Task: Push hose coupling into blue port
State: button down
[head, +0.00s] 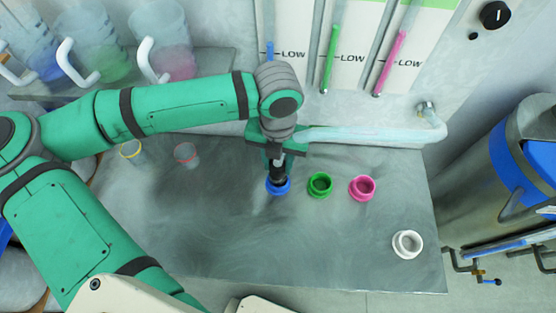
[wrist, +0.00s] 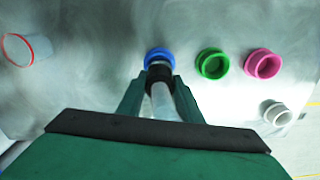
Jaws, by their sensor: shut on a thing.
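The blue port (head: 278,186) is a blue ring on the grey metal counter, left of the green port; it also shows in the wrist view (wrist: 159,53). My gripper (head: 277,170) is directly above it, shut on the black hose coupling (wrist: 159,73). The coupling's lower end meets the blue port in both views; how deep it sits in it I cannot tell. The pale translucent hose (head: 370,133) runs from behind my gripper to a wall fitting (head: 427,108) on the right. My gripper and wrist hide part of the hose.
A green port (head: 320,185), a pink port (head: 362,188) and a white port (head: 407,244) stand to the right on the counter (head: 340,250). Clear cups with red (head: 187,155) and yellow (head: 131,151) rims are left. Handled jugs (head: 160,45) stand at the back left. The front counter is clear.

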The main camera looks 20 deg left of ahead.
jog(key=shift+a+f, duration=0.1)
jog(key=shift+f, duration=0.15)
jog(key=shift+f, duration=0.75)
jog(key=shift+f, duration=0.15)
jog(key=c, duration=1.2)
grip_release()
jog(key=shift+s, duration=0.1)
jog(key=shift+a+r, duration=0.1)
jog(key=shift+r, duration=3.5)
